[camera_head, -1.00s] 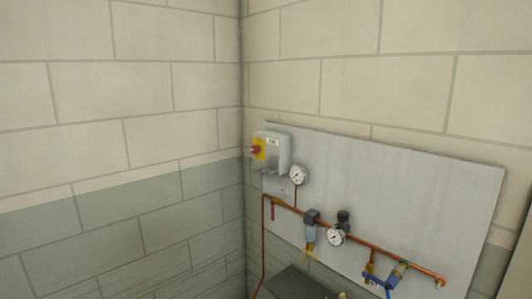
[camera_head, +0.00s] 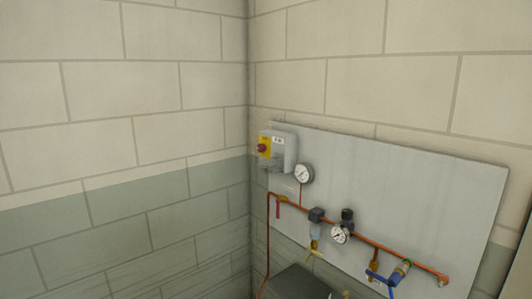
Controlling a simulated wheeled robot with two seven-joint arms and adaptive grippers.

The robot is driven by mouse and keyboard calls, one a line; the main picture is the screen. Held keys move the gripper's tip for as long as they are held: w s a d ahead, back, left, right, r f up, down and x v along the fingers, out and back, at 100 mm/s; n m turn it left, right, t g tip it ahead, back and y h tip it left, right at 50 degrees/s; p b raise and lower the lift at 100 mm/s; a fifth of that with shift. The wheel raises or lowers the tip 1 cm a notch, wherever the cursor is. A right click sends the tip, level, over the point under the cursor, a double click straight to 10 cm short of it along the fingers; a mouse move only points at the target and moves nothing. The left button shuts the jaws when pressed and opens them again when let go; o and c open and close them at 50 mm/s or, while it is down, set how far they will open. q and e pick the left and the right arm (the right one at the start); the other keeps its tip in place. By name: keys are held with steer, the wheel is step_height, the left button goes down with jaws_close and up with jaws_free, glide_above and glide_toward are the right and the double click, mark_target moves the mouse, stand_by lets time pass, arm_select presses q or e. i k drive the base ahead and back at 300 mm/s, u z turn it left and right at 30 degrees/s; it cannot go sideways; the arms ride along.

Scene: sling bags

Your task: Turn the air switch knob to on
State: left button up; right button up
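The air switch is a light grey box (camera_head: 284,148) on the upper left corner of a grey wall panel (camera_head: 420,190), close to the room corner. Its yellow plate (camera_head: 265,146) carries a red knob (camera_head: 261,148), seen small and from an angle. I cannot read the knob's setting. Neither of my grippers shows in the head view.
A dark grey surface (camera_head: 296,282) juts out below. Block walls (camera_head: 90,100) meet at the corner.

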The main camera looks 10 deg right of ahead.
mark_target(261, 148)
steer(key=z, duration=0.25)
steer(key=k, duration=0.3)
steer(key=u, duration=1.4)
steer(key=i, duration=2.15)
steer(key=z, duration=0.5)
